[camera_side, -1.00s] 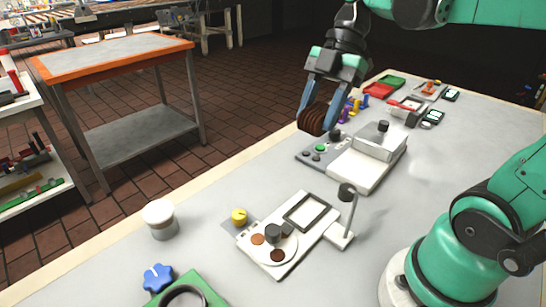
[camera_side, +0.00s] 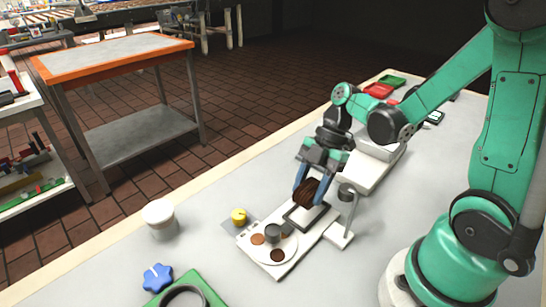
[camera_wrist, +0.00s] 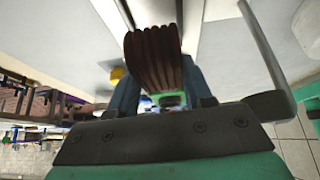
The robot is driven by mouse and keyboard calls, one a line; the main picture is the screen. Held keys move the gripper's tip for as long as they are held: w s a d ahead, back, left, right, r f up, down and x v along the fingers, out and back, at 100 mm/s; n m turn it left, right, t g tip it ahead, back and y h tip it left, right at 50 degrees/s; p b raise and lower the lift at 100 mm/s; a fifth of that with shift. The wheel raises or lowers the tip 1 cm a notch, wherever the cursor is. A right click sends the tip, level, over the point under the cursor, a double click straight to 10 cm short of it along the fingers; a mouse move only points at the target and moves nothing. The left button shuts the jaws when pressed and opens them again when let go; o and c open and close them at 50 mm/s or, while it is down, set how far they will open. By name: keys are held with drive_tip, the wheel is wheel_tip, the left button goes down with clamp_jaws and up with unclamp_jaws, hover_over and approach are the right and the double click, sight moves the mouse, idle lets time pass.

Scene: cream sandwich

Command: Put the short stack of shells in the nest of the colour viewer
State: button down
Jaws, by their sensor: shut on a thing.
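My gripper (camera_side: 312,186) is shut on the stack of shells (camera_side: 308,191), a short row of dark brown ridged discs. The stack is tilted on its side between the blue fingers, and it also fills the top middle of the wrist view (camera_wrist: 154,58). In the side view it appears over the square frame of the white colour viewer (camera_side: 285,262); I cannot tell whether it touches. The viewer has a round plate with brown and dark discs, a dark knob (camera_side: 273,232) and a post with a dark head (camera_side: 346,191). The frame's inside is mostly hidden.
A yellow knob (camera_side: 238,216) is beside the viewer's left edge. A white-lidded jar (camera_side: 160,219), a blue knob (camera_side: 158,278) and a green base with a dark ring (camera_side: 190,297) stand on the left. A white device (camera_side: 362,170) is behind my gripper.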

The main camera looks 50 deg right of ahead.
sight(309, 201)
drive_tip(key=shift+f, duration=1.7)
drive_tip(key=shift+f, duration=0.15)
drive_tip(key=shift+c, duration=1.8)
unclamp_jaws()
drive_tip(key=r+m+h, duration=0.1)
drive_tip(key=r+m, duration=0.1)
drive_tip(key=r, duration=0.1)
drive_tip(key=d+r+m+t+h, duration=0.1)
drive_tip(key=r+m, duration=0.2)
drive_tip(key=r, duration=0.1)
drive_tip(key=d+r+m+t+h, duration=0.1)
drive_tip(key=r+m, duration=0.1)
drive_tip(key=r, duration=0.1)
drive_tip(key=shift+w+d+r+m, duration=0.2)
drive_tip(key=shift+w+r+m, duration=0.1)
drive_tip(key=shift+r, duration=0.05)
drive_tip(key=a+m+t+h, duration=0.1)
drive_tip(key=m, duration=0.1)
drive_tip(key=m+t, duration=0.1)
drive_tip(key=m, duration=0.1)
drive_tip(key=a+m+t+h, duration=0.1)
drive_tip(key=m, duration=0.2)
drive_tip(key=shift+w+a+r+h, duration=0.3)
drive_tip(key=m, duration=0.1)
drive_tip(key=a+m+t, duration=0.1)
drive_tip(key=m+t, duration=0.1)
drive_tip(key=shift+w+a+r, duration=0.15)
drive_tip(key=shift+w+r, duration=0.1)
drive_tip(key=shift+r, duration=0.05)
